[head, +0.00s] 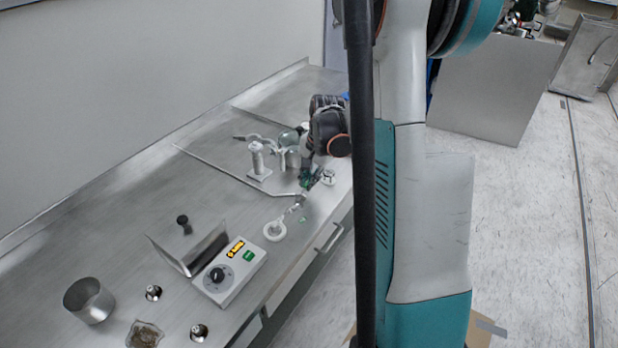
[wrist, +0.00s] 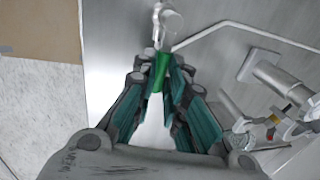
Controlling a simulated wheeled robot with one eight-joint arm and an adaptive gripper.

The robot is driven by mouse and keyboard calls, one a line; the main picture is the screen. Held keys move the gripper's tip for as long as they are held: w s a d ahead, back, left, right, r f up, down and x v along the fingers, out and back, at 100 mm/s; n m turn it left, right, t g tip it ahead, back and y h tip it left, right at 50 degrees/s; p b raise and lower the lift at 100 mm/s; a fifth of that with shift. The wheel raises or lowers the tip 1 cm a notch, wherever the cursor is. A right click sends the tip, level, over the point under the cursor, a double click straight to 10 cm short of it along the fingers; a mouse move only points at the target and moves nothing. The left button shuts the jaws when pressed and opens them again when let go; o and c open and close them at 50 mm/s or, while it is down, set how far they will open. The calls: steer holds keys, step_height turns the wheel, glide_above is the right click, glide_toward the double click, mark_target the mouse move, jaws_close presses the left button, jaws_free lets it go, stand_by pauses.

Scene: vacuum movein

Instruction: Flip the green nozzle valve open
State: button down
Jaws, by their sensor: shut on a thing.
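The green nozzle valve (wrist: 161,66) shows in the wrist view as a green lever between my fingertips, below a pale metal nozzle end (wrist: 168,22). My gripper (wrist: 160,82) has its two teal-padded fingers closed around the green lever. In the head view my gripper (head: 309,172) reaches down over the bench at the nozzle, and only a small bit of green shows there. The lever's far side is hidden by my fingers, and I cannot tell its exact angle.
A thin metal rod (head: 236,177) runs along the steel bench. A white cylinder on a stand (head: 258,160) and glassware (head: 289,139) stand close to my gripper. A control box with a dial (head: 229,272) and a metal cup (head: 89,300) are at the near end.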

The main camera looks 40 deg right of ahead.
steer(key=c, duration=1.6)
jaws_free()
steer(key=shift+c, duration=0.2)
step_height(320, 180, up, 12)
steer(key=s, duration=0.2)
steer(key=shift+s+d, duration=0.15)
steer(key=shift+d, duration=0.2)
steer(key=shift+f, duration=0.15)
